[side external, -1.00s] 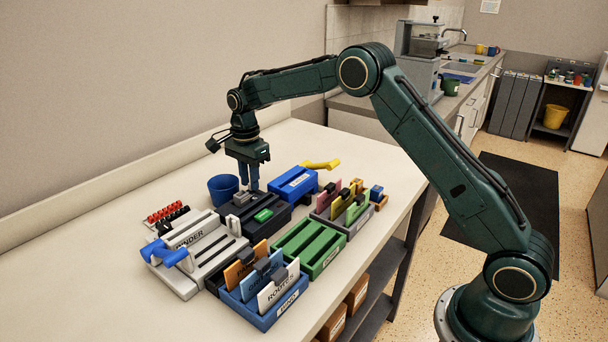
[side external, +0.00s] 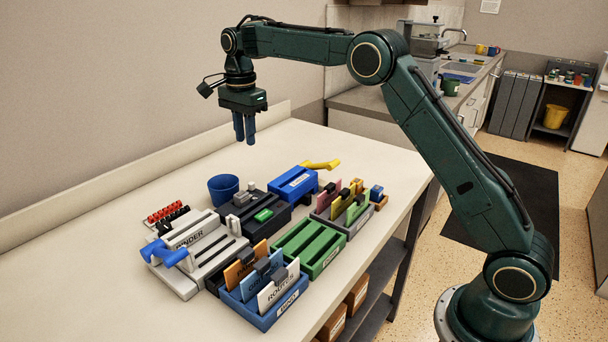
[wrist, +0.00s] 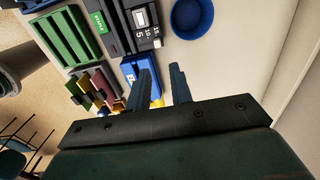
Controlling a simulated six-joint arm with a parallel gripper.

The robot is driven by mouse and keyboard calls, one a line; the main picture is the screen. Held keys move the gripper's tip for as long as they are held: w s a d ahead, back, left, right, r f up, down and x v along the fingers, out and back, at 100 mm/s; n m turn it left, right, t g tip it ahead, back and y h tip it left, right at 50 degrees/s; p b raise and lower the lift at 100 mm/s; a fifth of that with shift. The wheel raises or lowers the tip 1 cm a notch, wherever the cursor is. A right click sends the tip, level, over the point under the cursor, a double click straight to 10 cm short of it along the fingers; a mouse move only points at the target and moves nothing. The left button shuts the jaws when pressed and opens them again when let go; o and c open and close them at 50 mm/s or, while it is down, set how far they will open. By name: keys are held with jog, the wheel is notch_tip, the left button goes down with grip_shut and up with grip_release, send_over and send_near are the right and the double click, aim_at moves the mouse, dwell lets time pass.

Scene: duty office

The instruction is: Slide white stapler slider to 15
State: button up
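The dark stapler (side external: 265,211) sits on the table, with a green patch on its top. Its white slider (side external: 251,187) stands up at the stapler's far end. In the wrist view the stapler (wrist: 116,28) is at the top, with the pale slider (wrist: 142,17) beside printed numbers. The numbers are small, and I cannot tell exactly which one the slider is at. My gripper (side external: 245,138) hangs well above the stapler's far end, touching nothing. In the wrist view its two fingers (wrist: 161,82) are apart with nothing between them.
A blue cup (side external: 223,188) stands left of the stapler. A blue device (side external: 294,183) with a yellow handle is to its right. A grey binder (side external: 197,247), a green tray (side external: 310,246) and card holders (side external: 265,300) crowd the front. The table behind is clear.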

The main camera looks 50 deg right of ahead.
jog(key=shift+r, duration=0.75)
jog(key=s+a+r+n+t, duration=0.1)
jog(key=s+r+n, duration=0.4)
jog(key=s, duration=0.5)
jog(key=s+a+r+n+t, duration=0.15)
jog(key=s+r+n, duration=0.3)
jog(key=s, duration=0.55)
jog(key=s+f+n+t, duration=0.1)
jog(key=s+f+n, duration=0.2)
jog(key=s, duration=0.7)
jog(key=s+f+n+t, duration=0.2)
jog(key=s+f+n, duration=0.2)
jog(key=s, duration=0.6)
jog(key=shift+s+f+n, duration=0.25)
jog(key=shift+f+n, duration=0.05)
jog(key=shift+n, duration=0.45)
